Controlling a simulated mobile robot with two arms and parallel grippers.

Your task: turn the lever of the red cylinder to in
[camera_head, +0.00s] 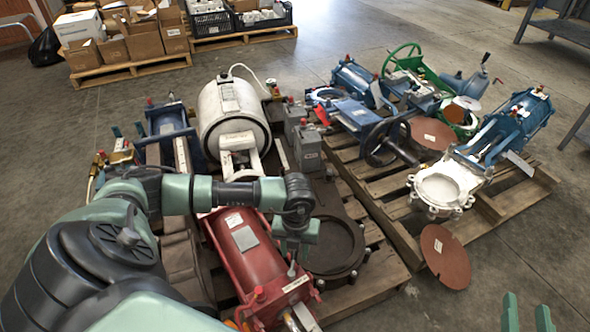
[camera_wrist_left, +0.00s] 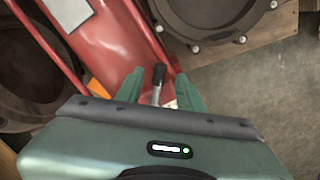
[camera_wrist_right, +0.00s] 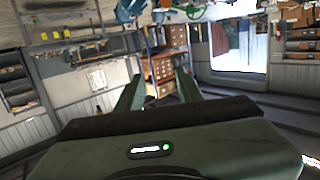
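The red cylinder (camera_head: 240,262) lies on a pallet at the lower middle of the head view, and its red body (camera_wrist_left: 112,45) fills the upper left of the left wrist view. Its lever (camera_wrist_left: 157,82) has a black knob and a pale metal stem. My left gripper (camera_head: 296,252) is over the cylinder's near right end. In the left wrist view its open fingers (camera_wrist_left: 157,88) stand on both sides of the lever, with gaps visible. My right gripper (camera_head: 528,314) is open and empty at the lower right, away from the cylinder, with nothing between its fingers (camera_wrist_right: 158,88).
A dark round flange (camera_head: 332,245) lies just right of the cylinder. A white tank (camera_head: 232,115) stands behind it. A second pallet (camera_head: 400,215) carries blue and green valves and a white-flanged valve (camera_head: 440,188). Bare concrete floor (camera_head: 470,300) is free at the lower right.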

